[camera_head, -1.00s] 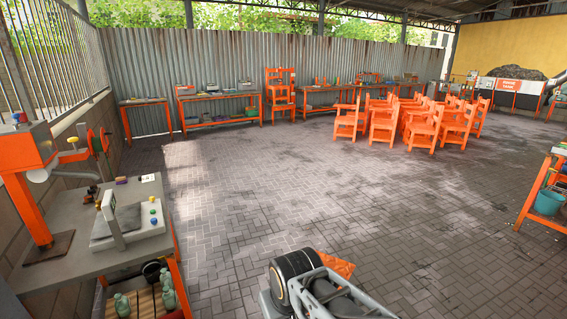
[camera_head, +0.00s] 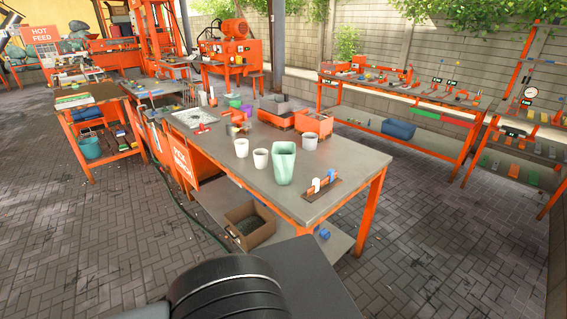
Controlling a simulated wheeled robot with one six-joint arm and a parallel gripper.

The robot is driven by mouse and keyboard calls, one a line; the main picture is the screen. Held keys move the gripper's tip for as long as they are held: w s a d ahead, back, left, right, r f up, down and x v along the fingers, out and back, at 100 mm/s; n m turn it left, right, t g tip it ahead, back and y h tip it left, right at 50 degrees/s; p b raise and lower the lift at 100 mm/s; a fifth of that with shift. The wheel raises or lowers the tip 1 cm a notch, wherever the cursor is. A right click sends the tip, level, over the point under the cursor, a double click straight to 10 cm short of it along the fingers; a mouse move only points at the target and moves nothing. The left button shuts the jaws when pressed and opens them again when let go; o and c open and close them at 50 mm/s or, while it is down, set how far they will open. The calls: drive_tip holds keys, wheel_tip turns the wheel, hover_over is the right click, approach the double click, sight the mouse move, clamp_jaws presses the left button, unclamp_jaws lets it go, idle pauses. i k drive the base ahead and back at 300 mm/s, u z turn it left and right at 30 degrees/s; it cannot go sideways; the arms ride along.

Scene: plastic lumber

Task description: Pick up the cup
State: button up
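Several cup-like vessels stand upright on the grey table (camera_head: 335,165) with orange legs. They are a white cup (camera_head: 241,147), a shorter cream cup (camera_head: 261,158), a tall pale green tapered vessel (camera_head: 284,164) and a light grey cup (camera_head: 310,142). I cannot tell which one is the task's cup. Dark parts of my own arm or body fill the bottom middle of the view. My gripper is not in view, so its state and distance to the cups do not show.
Orange bins (camera_head: 314,123) stand at the table's back, and a small rack (camera_head: 322,187) near its front corner. A cardboard box (camera_head: 249,226) sits on the lower shelf. Another workbench (camera_head: 400,115) stands along the wall. Paved floor is open at left and front right.

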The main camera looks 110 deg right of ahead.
sight(261, 159)
drive_tip(key=z, duration=1.4)
drive_tip(key=i, duration=2)
drive_tip(key=z, duration=2.95)
drive_tip(key=i, duration=1)
drive_tip(key=z, duration=0.05)
